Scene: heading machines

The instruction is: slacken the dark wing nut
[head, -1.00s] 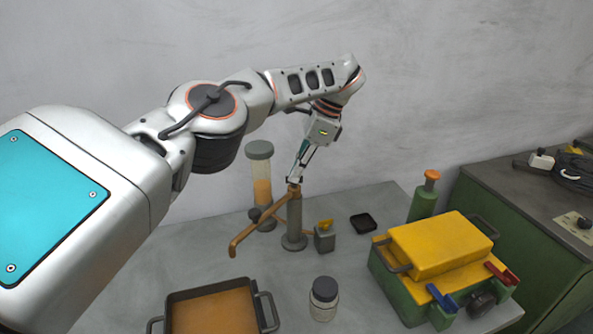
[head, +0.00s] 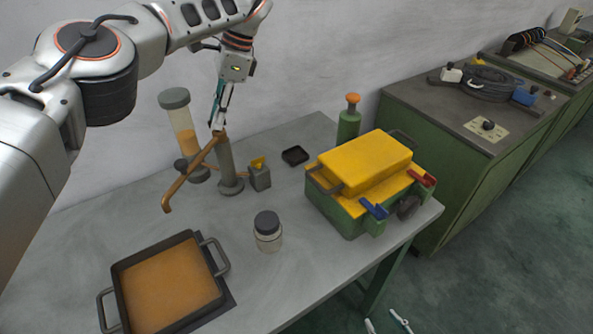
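The dark wing nut (head: 408,207) appears to be the dark knob low on the front right of the green and yellow box (head: 349,222), beside a blue lever (head: 374,208) and a red lever (head: 421,177). Its exact shape is too small to tell. My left gripper (head: 218,127) is far to its left, pointing down at the top of a grey post (head: 228,170) with a brown bent arm (head: 185,179). I cannot tell whether its fingers are closed on it. My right gripper (head: 386,323) shows only two pale fingertips, apart, at the bottom edge, below the table edge.
A tray of orange material (head: 172,284) and a lidded jar (head: 267,232) stand on the table's front. A tall container (head: 183,127), a small dark dish (head: 295,156) and a green bottle (head: 348,125) stand behind. A green cabinet (head: 432,165) stands right; floor before it is clear.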

